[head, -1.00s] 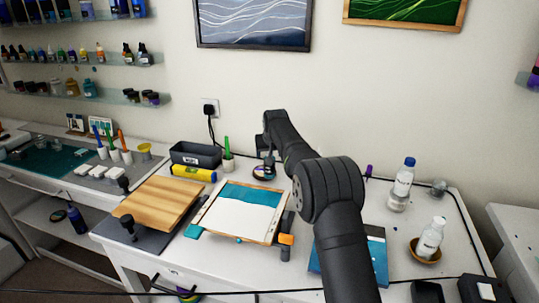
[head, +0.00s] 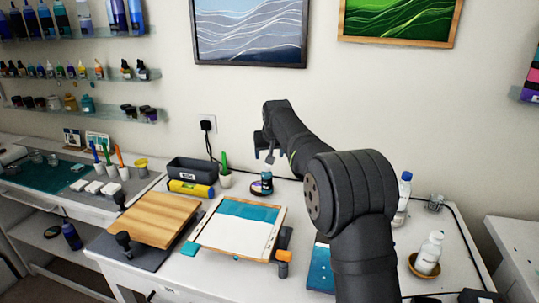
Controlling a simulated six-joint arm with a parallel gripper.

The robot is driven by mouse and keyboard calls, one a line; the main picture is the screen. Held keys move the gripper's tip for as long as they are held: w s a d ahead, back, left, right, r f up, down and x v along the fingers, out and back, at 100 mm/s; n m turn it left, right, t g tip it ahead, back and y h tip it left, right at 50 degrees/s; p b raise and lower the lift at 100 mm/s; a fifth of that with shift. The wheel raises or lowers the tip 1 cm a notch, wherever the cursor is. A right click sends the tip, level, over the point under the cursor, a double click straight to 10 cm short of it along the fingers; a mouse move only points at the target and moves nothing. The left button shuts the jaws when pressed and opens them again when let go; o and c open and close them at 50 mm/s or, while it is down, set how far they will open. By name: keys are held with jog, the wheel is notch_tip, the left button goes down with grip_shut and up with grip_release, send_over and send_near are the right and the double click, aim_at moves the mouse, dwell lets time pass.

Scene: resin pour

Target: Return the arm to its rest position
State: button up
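A tray with a white and teal panel (head: 240,228) lies at the middle front, and a wooden board (head: 154,218) lies left of it. Framed pictures hang on the wall above.

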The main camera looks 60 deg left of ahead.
aim_at(267, 166)
jog(key=x, duration=1.2)
jog(key=shift+a+f, duration=0.1)
jog(key=shift+f, duration=0.25)
notch_tip(267, 166, up, 3)
jog(key=shift+f, duration=0.15)
jog(key=shift+r, duration=0.35)
